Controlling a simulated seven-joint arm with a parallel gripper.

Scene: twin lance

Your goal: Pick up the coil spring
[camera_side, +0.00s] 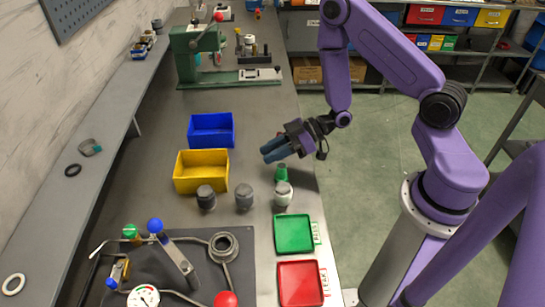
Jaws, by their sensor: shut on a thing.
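My gripper (269,153) is above the right part of the grey bench, right of the yellow bin. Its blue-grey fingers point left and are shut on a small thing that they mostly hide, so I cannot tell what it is. I cannot clearly make out a coil spring anywhere. A small green piece (281,173) shows just below the gripper, near the bench's right edge. I cannot tell whether the gripper touches it.
A blue bin (211,117) and a yellow bin (178,180) stand left of the gripper. Grey-topped pieces (244,195), a green tray (278,235) and a red tray (279,285) are nearer the camera. A green press (184,60) stands behind. A fixture (180,260) fills the front left.

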